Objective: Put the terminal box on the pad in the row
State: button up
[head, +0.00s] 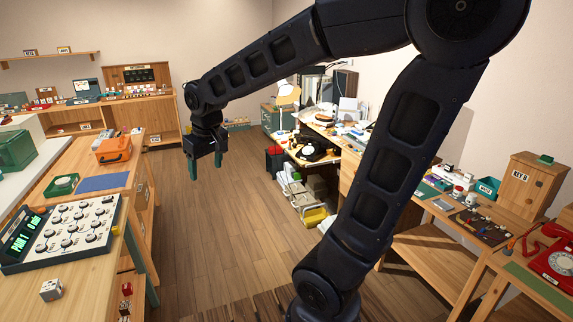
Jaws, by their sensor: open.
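My gripper (206,168) hangs over the open floor right of the left bench, fingers down, apart and empty. A small pale box (51,290) sits on the front of the left bench (95,305); I cannot tell whether it is the terminal box. A flat blue pad (103,183) lies farther back on that side, in front of an orange case (113,150) and right of a green dish (62,185). A green pad (540,289) lies on the right bench before a red dial phone (553,262). I cannot tell which pad is in the row.
A panel of dials (68,232) with a green display fills much of the left bench. A wooden cabinet (528,182) and a teal bin (487,187) stand on the right benches. Bins and boxes (300,200) crowd the floor there. The middle floor (225,235) is clear.

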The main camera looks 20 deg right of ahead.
jog(key=s+d+m+t, duration=0.1)
jog(key=s+d+m, duration=0.2)
jog(key=d, duration=0.7)
jog(key=s+d+m+h, duration=0.1)
jog(key=s+d+m, duration=0.2)
jog(key=s+d, duration=0.3)
jog(key=d, duration=0.4)
jog(key=shift+s+d+r+t, duration=0.2)
jog(key=shift+d+r+t, duration=0.1)
jog(key=shift+r+t, duration=0.1)
